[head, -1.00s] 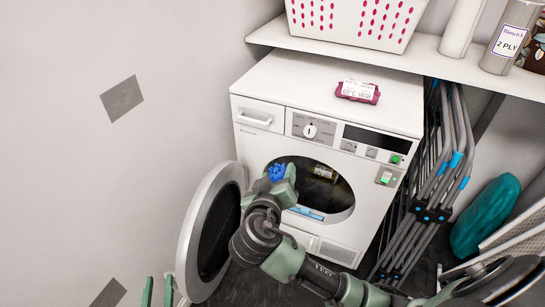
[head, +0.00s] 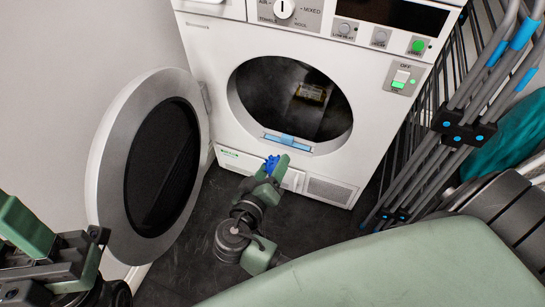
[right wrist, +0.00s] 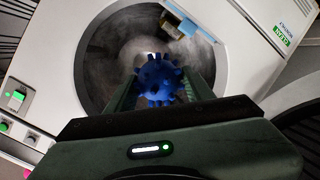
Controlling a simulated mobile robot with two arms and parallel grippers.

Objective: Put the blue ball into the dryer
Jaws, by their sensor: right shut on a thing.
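The blue ball (head: 271,162) is small and spiky. My right gripper (head: 275,168) is shut on it and holds it in front of the dryer, just below the opening's lower rim in the head view. The right wrist view shows the ball (right wrist: 158,80) between the two fingers (right wrist: 160,95), with the drum opening behind it. The white dryer (head: 205,62) has its round door (head: 101,170) swung open to the left. My left gripper (head: 55,250) is at the lower left, its green fingers apart, with nothing seen between them.
A small yellow-labelled item (head: 311,93) lies inside the drum. A blue strip (head: 287,140) sits on the opening's lower rim. Folded grey rack tubes (head: 470,120) and a teal bundle (head: 510,135) stand to the right. Dark floor (head: 195,235) shows between door and dryer.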

